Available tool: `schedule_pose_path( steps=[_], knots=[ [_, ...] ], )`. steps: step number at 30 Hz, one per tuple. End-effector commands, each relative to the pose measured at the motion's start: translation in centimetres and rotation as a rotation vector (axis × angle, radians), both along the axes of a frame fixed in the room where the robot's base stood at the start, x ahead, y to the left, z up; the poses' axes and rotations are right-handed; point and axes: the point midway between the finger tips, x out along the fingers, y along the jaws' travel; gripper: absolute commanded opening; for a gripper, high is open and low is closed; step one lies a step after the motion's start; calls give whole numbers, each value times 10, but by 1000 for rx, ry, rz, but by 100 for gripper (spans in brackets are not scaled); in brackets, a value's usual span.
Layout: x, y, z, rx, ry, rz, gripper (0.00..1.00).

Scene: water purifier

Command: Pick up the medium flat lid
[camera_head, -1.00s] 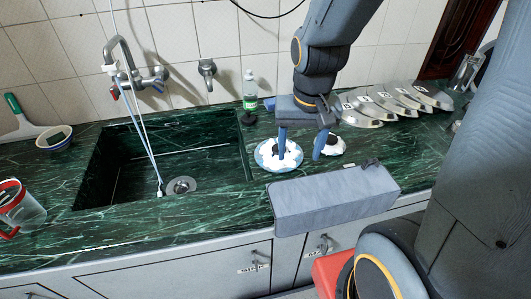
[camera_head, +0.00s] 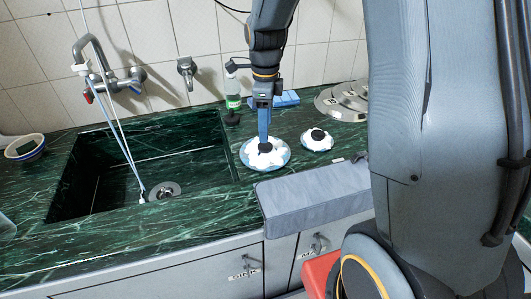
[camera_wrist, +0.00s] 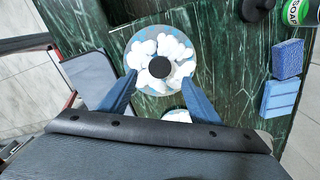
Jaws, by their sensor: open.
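A round blue-and-white lid with a black knob (camera_head: 277,160) lies on the green counter right of the sink. It also shows in the wrist view (camera_wrist: 145,47), ahead of the fingers. A smaller, similar lid (camera_head: 325,145) lies to its right, and only part of it (camera_wrist: 176,116) shows low between the fingers in the wrist view. My gripper (camera_head: 264,143) points down at the larger lid, with its blue fingers by the knob. In the wrist view my gripper (camera_wrist: 165,86) is open, with nothing between its fingertips. Contact with the lid cannot be told.
A soap bottle (camera_head: 232,92) and blue sponges (camera_head: 287,98) stand behind the lids. Grey metal lids (camera_head: 340,104) lie at the back right, partly hidden by my arm. The sink (camera_head: 130,165) and tap (camera_head: 97,68) are left. A grey padded block (camera_head: 312,200) is in front.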

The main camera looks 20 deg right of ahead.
Motion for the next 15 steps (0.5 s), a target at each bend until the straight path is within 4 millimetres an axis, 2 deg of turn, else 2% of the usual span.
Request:
schedule_pose_path(
  steps=[8, 15],
  knots=[
    [-1, 0, -26, 0, 3, 1, 57],
    [-1, 1, -56, 0, 3, 2, 57]
  ],
)
